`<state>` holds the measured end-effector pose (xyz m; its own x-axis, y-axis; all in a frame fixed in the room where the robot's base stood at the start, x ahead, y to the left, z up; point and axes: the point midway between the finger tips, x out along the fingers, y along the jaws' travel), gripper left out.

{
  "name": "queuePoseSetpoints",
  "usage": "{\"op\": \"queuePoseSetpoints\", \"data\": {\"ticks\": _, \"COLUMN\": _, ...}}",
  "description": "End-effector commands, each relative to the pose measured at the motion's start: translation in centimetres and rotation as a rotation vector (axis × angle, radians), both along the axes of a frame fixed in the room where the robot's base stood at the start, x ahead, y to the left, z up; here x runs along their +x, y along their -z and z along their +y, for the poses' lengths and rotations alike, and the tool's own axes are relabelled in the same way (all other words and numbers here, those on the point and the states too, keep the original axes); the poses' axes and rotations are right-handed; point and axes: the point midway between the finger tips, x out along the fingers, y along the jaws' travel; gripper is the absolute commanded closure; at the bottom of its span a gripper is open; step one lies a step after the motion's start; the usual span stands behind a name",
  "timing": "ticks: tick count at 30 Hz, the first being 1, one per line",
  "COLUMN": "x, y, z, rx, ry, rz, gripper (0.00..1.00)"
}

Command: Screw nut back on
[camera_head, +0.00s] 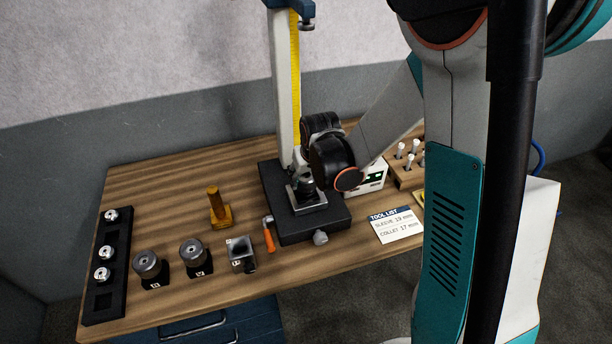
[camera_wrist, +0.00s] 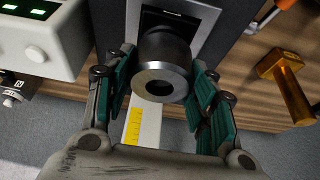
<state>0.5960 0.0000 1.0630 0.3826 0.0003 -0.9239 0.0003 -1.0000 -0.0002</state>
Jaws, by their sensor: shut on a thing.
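The tool holder's nut (camera_wrist: 174,75) is a round metal ring with a dark bore, on a dark collar in the wrist view. It sits over the square block (camera_head: 311,196) of the black presetter base (camera_head: 285,222). My gripper (camera_wrist: 163,72) has its teal-padded fingers on either side of the nut and is shut on it. In the head view my gripper (camera_head: 305,188) is low over the block, and my wrist hides most of the nut. I cannot tell how far the nut is threaded on.
The presetter column with a yellow scale (camera_head: 294,80) rises behind. A black rack (camera_head: 105,260) with collets, two numbered holders (camera_head: 150,266), a square pot (camera_head: 241,254), a brass tool (camera_head: 218,207) and an orange-handled wrench (camera_head: 269,238) stand left. A display box (camera_head: 374,180) and tool list card (camera_head: 397,225) lie right.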

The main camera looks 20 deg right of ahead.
Motion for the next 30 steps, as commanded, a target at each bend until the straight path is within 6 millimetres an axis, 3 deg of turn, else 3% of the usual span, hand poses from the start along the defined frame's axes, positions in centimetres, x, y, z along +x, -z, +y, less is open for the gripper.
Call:
{"op": "queuePoseSetpoints", "data": {"ticks": 8, "x": 0.0, "y": 0.3, "z": 0.0, "rx": 0.000, "ry": 0.000, "rz": 0.000, "gripper": 0.77}}
{"op": "queuePoseSetpoints", "data": {"ticks": 9, "x": 0.0, "y": 0.3, "z": 0.0, "rx": 0.000, "ry": 0.000, "rz": 0.000, "gripper": 0.44}}
{"op": "queuePoseSetpoints", "data": {"ticks": 12, "x": 0.0, "y": 0.3, "z": 0.0, "rx": 0.000, "ry": 0.000, "rz": 0.000, "gripper": 0.26}}
{"op": "queuePoseSetpoints", "data": {"ticks": 23, "x": 0.0, "y": 0.2, "z": 0.0, "rx": 0.000, "ry": 0.000, "rz": 0.000, "gripper": 0.26}}
{"op": "queuePoseSetpoints", "data": {"ticks": 30, "x": -0.7, "y": -1.5, "z": 0.0, "rx": 0.000, "ry": 0.000, "rz": 0.000, "gripper": 0.26}}
